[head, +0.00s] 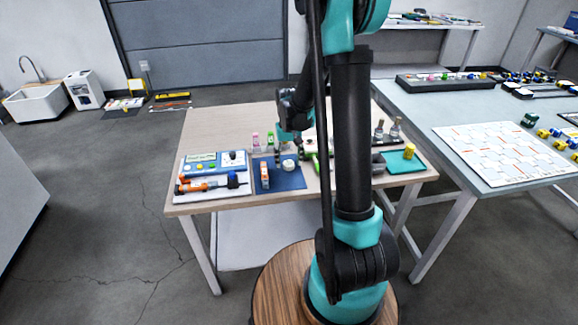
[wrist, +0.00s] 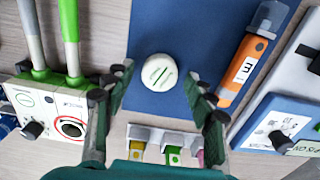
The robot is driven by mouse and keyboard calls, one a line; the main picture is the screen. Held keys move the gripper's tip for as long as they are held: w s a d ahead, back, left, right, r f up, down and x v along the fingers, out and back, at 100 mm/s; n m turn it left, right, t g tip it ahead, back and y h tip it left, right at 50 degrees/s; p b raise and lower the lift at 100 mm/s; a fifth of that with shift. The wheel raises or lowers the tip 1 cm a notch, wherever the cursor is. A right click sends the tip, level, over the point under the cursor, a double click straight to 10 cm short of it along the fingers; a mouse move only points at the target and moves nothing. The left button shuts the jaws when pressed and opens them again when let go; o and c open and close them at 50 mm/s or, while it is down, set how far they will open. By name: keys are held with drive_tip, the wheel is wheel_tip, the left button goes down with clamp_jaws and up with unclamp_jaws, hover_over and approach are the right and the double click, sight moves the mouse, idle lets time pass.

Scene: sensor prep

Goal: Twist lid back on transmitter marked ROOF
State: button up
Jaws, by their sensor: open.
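In the head view my gripper (head: 287,153) hangs over the back of the mat. An orange device (wrist: 243,68) with a clear end and a white label lies on the mat to the right of the lid. I cannot read ROOF on anything, so I cannot tell which transmitter it is.
A white instrument box (wrist: 50,110) with knobs and green-handled probes stands left in the wrist view. Small coloured pieces in a white holder (wrist: 155,133) sit near my fingers. A blue panel (wrist: 270,125) is at right. A teal mat (head: 400,165) lies at the table's right.

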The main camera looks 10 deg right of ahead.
sight(289, 163)
drive_tip(key=shift+f, duration=0.45)
drive_tip(key=c, duration=0.8)
drive_tip(key=shift+r, duration=2.55)
